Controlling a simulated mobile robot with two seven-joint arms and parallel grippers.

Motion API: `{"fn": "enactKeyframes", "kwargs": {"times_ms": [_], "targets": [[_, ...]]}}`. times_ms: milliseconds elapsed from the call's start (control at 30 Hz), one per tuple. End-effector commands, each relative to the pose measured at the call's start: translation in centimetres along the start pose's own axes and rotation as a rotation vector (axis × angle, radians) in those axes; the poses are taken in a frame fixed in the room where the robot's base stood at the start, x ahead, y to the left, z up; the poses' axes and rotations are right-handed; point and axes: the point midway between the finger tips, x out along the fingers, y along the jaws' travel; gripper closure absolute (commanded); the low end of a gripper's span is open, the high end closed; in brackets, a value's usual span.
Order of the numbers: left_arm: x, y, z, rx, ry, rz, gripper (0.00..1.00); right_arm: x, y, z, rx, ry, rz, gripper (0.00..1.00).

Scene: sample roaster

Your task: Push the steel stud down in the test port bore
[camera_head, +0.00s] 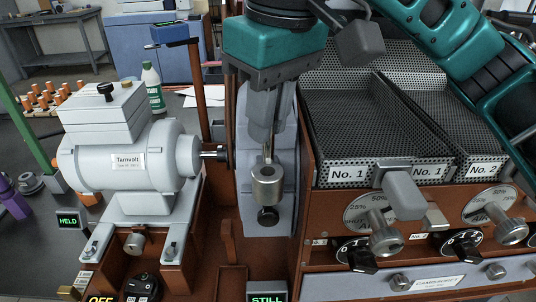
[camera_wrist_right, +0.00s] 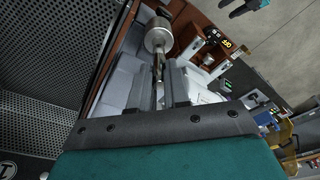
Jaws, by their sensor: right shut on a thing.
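My right gripper (camera_head: 268,148) hangs down above a short steel cylinder, the test port (camera_head: 267,187), on the front of the grey roaster housing. The fingers are shut on a thin steel stud (camera_wrist_right: 158,66), which also shows as a narrow pin (camera_head: 268,160) just below the fingertips. The stud's lower end meets the top of the port; how deep it sits in the bore is hidden. In the right wrist view the port (camera_wrist_right: 157,36) lies just beyond the fingertips. What looks like my left gripper (camera_wrist_right: 240,8) shows small at the top edge, its opening unclear.
A grey motor (camera_head: 130,165) marked Tarnvolt stands left of the port, its shaft pointing right. Perforated trays (camera_head: 345,130) and a brown panel with knobs (camera_head: 385,240) are close on the right. A black knob (camera_head: 268,216) sits below the port. Displays read HELD (camera_head: 69,220) and STILL (camera_head: 267,298).

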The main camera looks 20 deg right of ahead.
Motion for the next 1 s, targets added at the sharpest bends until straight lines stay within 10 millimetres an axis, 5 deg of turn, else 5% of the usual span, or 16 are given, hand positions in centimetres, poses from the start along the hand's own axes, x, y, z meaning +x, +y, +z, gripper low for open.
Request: {"fn": "enactKeyframes", "kwargs": {"times_ms": [433, 800, 833, 1000], "targets": [[0.3, 0.1, 0.0, 0.005, 0.004, 0.005, 0.44, 4.7, 0.0, 0.8, -0.002, 0.000, -0.001, 1.00], [0.6, 0.1, 0.2, 0.004, 0.007, 0.006, 0.44, 5.3, 0.0, 0.8, -0.002, 0.001, 0.000, 1.00], [0.6, 0.1, 0.1, 0.004, 0.007, 0.007, 0.44, 5.2, 0.0, 0.8, -0.002, 0.001, 0.000, 0.83], [0.5, 0.1, -0.1, 0.004, 0.008, 0.008, 0.44, 5.1, 0.0, 0.8, -0.002, 0.000, -0.001, 0.73]]}}
